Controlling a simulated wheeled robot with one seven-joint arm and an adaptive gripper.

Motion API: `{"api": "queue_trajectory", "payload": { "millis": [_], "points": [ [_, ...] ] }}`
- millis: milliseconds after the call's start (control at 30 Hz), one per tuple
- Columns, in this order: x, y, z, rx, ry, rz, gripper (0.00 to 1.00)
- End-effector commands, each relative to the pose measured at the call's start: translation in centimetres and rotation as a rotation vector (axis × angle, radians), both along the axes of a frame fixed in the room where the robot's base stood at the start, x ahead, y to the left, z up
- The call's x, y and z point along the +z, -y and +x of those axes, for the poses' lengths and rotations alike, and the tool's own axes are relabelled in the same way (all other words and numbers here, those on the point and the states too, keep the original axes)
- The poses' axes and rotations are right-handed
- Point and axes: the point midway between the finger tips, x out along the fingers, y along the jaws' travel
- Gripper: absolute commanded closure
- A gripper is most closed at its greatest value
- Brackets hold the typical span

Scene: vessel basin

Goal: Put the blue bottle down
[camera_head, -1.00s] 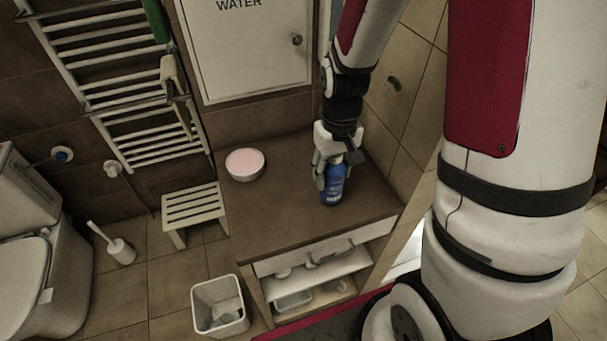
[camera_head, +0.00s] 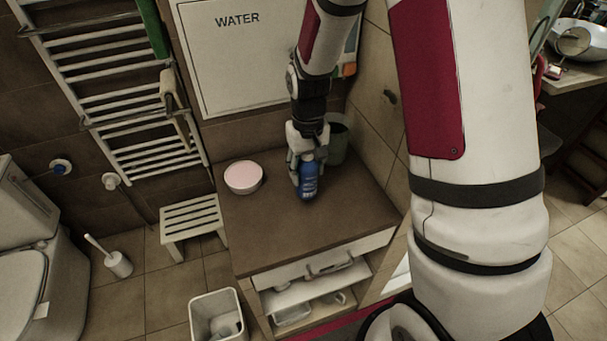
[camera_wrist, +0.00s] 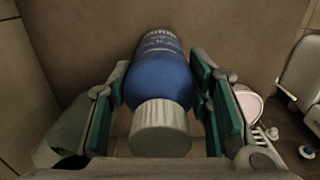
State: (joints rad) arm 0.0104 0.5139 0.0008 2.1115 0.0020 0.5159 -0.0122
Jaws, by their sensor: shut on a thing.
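The blue bottle (camera_head: 309,183) is upright at the brown top of the low cabinet (camera_head: 275,247), right of the pink-and-white bowl (camera_head: 243,176). My gripper (camera_head: 297,172) is shut on it from above and behind. In the wrist view the blue bottle (camera_wrist: 161,80), with its pale ribbed cap, sits between the green-padded fingers of my gripper (camera_wrist: 161,98), one on each side. I cannot tell whether its base touches the cabinet top.
A dark grey bin-like container (camera_head: 338,140) stands at the back right of the cabinet top, close behind my gripper. The front of the top is clear. A white stool (camera_head: 192,213) and a waste bin (camera_head: 216,314) stand to the left on the floor.

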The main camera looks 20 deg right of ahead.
Motion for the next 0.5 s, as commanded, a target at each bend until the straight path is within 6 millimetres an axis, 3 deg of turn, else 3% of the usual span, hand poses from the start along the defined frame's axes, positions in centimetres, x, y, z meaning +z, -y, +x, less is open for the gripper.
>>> {"api": "queue_trajectory", "payload": {
  "millis": [200, 500],
  "points": [
    [-0.2, -0.5, 1.7, 0.0, 0.001, 0.0, 0.89],
    [-3.5, -0.4, 1.5, -0.001, 0.0, 0.0, 0.89]
  ]
}}
